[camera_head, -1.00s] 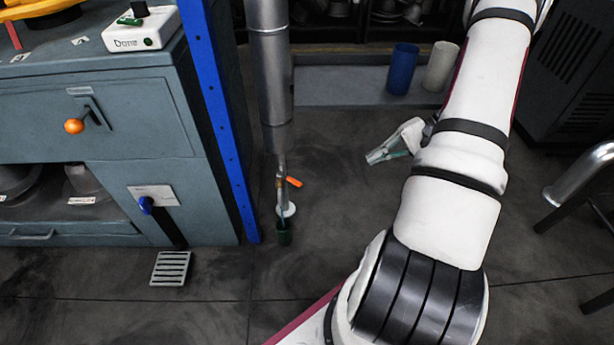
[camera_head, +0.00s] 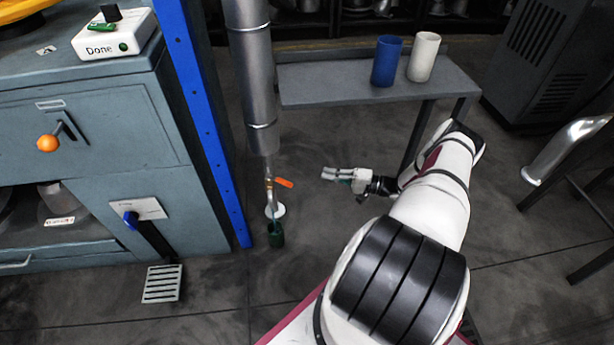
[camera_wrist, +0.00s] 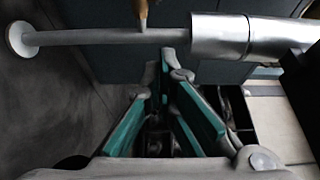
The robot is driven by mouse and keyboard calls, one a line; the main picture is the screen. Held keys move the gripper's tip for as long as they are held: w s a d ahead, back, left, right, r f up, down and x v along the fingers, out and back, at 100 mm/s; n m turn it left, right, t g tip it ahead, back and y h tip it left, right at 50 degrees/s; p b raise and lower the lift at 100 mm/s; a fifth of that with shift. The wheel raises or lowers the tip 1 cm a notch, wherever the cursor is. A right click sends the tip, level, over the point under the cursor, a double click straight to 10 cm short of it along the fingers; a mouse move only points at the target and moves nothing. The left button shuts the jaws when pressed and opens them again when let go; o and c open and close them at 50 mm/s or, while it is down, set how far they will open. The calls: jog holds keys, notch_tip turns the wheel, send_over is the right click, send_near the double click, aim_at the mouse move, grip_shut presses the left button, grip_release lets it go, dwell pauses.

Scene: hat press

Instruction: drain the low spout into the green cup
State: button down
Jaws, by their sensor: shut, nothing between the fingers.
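The low spout (camera_head: 268,190) is a thin pipe under a thick grey pipe, with an orange lever (camera_head: 284,182) pointing right and a white disc (camera_head: 275,211) near its bottom. The dark green cup (camera_head: 276,238) is directly below the disc. A thin bluish streak shows between disc and cup; I cannot tell if it is liquid. The cup's contents are hidden. My gripper (camera_head: 327,174) is shut and empty, to the right of the lever and apart from it. In the wrist view, the spout (camera_wrist: 100,37) lies across the picture beyond my fingertips (camera_wrist: 172,62), with the lever (camera_wrist: 142,12) above.
A blue post (camera_head: 208,125) and a grey cabinet with a blue-knobbed lever (camera_head: 132,219) stand left of the spout. A floor grate (camera_head: 162,284) lies in front. A grey bench (camera_head: 340,92) behind holds a blue cup (camera_head: 386,62) and a white cup (camera_head: 423,56).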

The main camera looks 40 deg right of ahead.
aim_at(282, 182)
jog(key=w+a+b, duration=0.3)
jog(key=w+a, duration=0.3)
jog(key=a, duration=0.3)
jog(key=shift+w, duration=0.4)
jog(key=shift+s+a+m+t+h+p, duration=0.2)
jog(key=shift+m+t+h+p, duration=0.15)
jog(key=shift+h+p, duration=0.3)
